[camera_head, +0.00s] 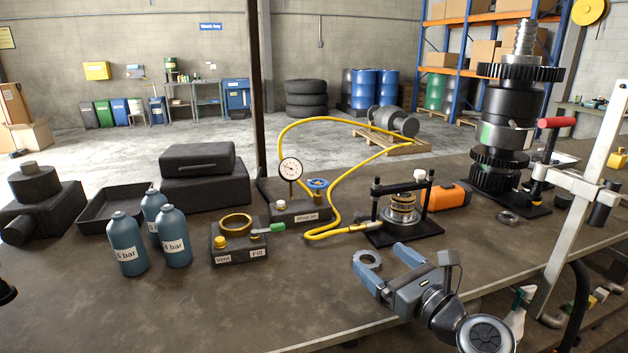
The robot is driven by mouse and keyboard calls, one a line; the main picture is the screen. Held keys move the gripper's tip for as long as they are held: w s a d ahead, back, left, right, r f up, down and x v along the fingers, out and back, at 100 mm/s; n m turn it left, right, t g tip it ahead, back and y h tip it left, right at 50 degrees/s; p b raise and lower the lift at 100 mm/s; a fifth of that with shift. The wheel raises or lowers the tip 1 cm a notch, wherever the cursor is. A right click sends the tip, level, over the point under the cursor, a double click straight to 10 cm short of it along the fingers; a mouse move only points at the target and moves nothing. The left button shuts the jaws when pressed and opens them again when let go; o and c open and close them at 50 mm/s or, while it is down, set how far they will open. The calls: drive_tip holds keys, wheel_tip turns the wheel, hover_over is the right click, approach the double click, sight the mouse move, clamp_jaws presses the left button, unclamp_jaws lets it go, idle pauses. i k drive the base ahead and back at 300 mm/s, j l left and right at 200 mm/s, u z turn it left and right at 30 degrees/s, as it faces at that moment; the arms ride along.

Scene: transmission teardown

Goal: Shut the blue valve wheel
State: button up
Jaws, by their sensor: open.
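The small blue valve wheel (318,184) sits on top of a dark block (297,210) labelled "Shop air", just right of a round white pressure gauge (291,170). A yellow hose (334,222) runs beside it. How far the wheel is turned cannot be told. My gripper (375,286) is at the lower right, over the front part of the bench, well apart from the wheel and nearer to me. Its two blue-grey fingers are spread and point to the upper left.
A tall gear stack (500,120) stands right. The bench's front left (200,310) is clear.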

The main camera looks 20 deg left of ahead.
sight(317, 186)
drive_tip(key=i+j, duration=0.8)
